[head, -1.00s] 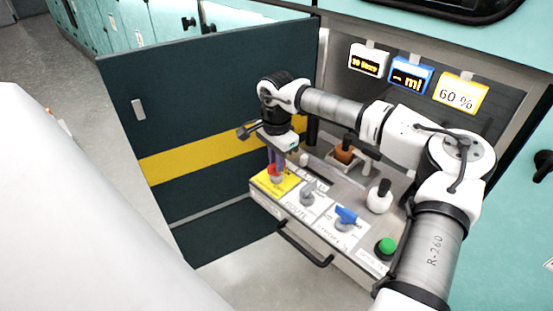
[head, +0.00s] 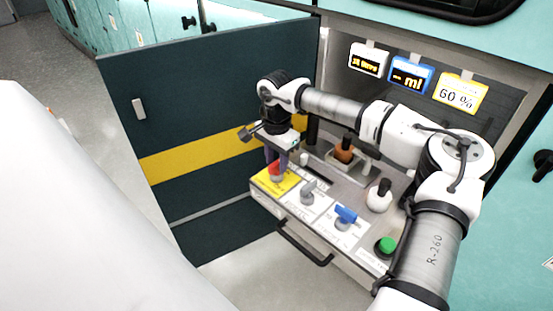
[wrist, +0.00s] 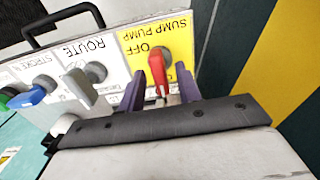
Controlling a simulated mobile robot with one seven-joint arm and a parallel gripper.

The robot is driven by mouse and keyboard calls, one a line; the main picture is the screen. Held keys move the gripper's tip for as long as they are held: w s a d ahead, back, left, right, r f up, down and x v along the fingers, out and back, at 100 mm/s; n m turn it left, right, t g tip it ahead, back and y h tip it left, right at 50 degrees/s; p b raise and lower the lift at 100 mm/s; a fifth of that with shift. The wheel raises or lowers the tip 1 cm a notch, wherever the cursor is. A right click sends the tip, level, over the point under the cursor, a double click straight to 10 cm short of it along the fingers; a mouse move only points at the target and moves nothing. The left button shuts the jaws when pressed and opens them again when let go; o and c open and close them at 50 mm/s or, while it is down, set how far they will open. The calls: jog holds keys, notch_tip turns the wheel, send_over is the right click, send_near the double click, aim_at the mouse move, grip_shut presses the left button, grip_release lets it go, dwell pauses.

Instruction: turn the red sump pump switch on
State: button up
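The red sump pump switch (head: 277,171) stands on a yellow label (head: 272,184) at the left end of the control panel. In the wrist view, the red switch (wrist: 158,75) shows its lever pointing toward my gripper, away from the word OFF on the yellow label (wrist: 178,42). My gripper (head: 276,160) is above the switch. In the wrist view, the purple fingers of my gripper (wrist: 160,93) stand apart on either side of the red lever, with narrow gaps visible. The fingertips are partly hidden in the head view.
To the right on the panel are a grey ROUTE switch (head: 308,189), a blue switch (head: 346,215) and a green button (head: 386,245). Bottles stand behind them. A dark open door (head: 175,130) is close on the left. A black handle (head: 304,245) juts out in front.

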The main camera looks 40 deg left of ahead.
aim_at(276, 162)
jog(key=shift+r, duration=0.1)
notch_tip(276, 162, up, 14)
jog(key=shift+f, duration=0.2)
dwell(0.4)
dwell(0.4)
